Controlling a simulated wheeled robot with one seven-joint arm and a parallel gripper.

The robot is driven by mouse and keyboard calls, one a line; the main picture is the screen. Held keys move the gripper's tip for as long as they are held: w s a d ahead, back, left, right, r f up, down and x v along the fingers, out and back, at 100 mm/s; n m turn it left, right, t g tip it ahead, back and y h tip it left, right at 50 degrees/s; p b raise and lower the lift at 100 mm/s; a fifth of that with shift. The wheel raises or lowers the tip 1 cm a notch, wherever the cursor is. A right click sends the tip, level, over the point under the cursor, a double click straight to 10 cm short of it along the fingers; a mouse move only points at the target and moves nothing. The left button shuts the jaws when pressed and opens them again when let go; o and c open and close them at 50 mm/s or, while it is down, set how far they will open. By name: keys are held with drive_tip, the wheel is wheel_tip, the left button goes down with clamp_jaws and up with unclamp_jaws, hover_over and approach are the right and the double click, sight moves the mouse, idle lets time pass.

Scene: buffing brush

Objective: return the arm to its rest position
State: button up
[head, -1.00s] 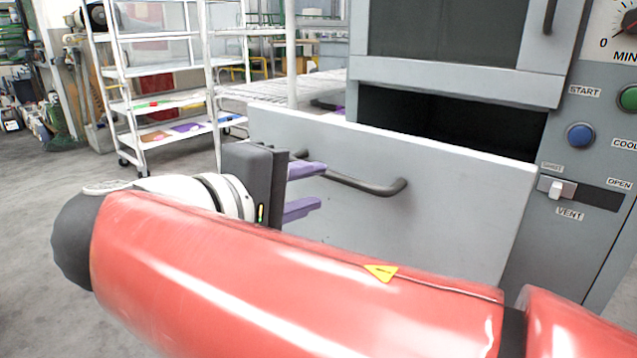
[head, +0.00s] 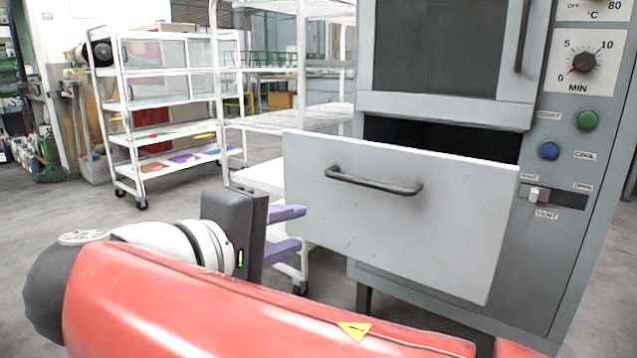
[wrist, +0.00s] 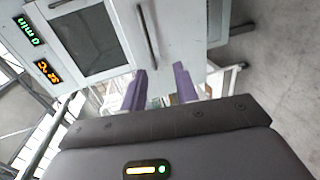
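My gripper (head: 292,230) is at the lower left of the drawer in the head view, with two purple fingers spread apart and nothing between them. The fingers also show apart in the wrist view (wrist: 160,86). My red arm crosses the bottom of the head view. The drawer front (head: 440,235) stands out from the grey oven cabinet (head: 580,230), with a dark opening behind its top edge. Its dark bar handle (head: 375,182) is above and right of my fingers and clear of them.
The oven door (head: 450,45) is above the drawer. A panel with a dial (head: 584,62), green button (head: 586,120) and blue button (head: 548,151) is at right. White shelf carts (head: 165,95) stand behind at left. The floor at left is open.

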drive_tip(key=s+d+f+m+g+y+p, duration=0.3)
drive_tip(key=d+f, duration=0.4)
drive_tip(key=d, duration=0.3)
drive_tip(key=s+d+f+m+g+y+p, duration=0.4)
drive_tip(key=d+f+m+y+p, duration=0.2)
drive_tip(key=d, duration=0.3)
drive_tip(key=shift+s+d+f+m+p, duration=0.35)
drive_tip(key=shift+f+m, duration=0.1)
drive_tip(key=shift+m, duration=0.45)
